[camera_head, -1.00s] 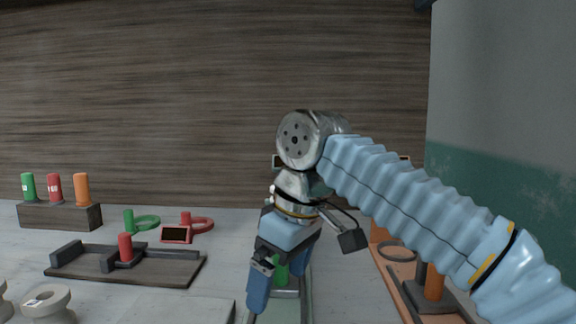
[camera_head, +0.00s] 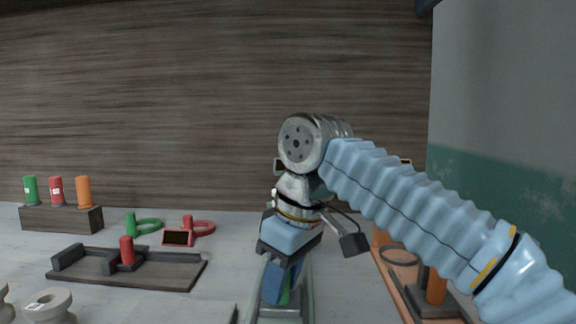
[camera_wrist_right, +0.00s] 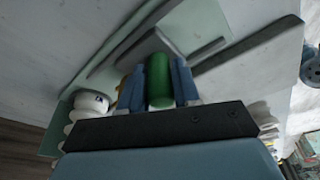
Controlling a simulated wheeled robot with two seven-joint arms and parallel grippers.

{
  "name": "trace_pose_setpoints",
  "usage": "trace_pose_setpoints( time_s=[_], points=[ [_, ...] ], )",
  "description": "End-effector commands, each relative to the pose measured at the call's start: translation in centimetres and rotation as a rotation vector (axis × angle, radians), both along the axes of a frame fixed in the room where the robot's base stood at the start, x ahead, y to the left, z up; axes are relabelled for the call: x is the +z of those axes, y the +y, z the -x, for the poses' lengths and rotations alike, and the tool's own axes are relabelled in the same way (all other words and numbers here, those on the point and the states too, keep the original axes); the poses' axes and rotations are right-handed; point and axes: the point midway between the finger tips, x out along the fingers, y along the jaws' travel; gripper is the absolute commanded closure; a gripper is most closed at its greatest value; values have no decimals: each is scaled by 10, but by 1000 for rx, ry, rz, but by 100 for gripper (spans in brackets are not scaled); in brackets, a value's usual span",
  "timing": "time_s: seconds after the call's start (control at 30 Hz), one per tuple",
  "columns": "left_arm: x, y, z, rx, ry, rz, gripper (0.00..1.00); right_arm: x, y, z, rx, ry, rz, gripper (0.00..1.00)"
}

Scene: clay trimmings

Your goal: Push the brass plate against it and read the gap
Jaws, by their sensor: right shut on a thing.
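My right gripper (camera_head: 280,285) is shut on a green peg (camera_head: 285,291) in the green-grey railed fixture (camera_head: 308,270). The right wrist view shows the green peg (camera_wrist_right: 158,82) upright between the blue fingers of this gripper (camera_wrist_right: 165,75). A dark grey block (camera_wrist_right: 152,42) sits just beyond the peg, between the rails. I cannot make out a brass plate for certain; only a small yellowish sliver (camera_wrist_right: 122,84) shows beside the fingers, partly hidden. My left gripper is not in view.
On the left, a dark tray (camera_head: 170,272) holds a red peg (camera_head: 127,250). Behind it are a wooden block (camera_head: 60,218) with three coloured pegs, a small red-framed display (camera_head: 178,237) and coloured rings. An orange fixture (camera_head: 388,262) stands close on the right.

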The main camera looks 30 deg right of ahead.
Motion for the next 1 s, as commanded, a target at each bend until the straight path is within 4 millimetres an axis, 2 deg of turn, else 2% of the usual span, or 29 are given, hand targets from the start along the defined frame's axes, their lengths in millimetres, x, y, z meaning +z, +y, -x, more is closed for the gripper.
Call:
trace_pose_setpoints(
  time_s=[0.8, 1.0],
  points=[
    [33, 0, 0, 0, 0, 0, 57, 3, -30, -47, -4, -1, 0, 95],
    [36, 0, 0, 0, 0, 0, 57, 2, -34, -54, -5, -2, 1, 95]
  ],
)
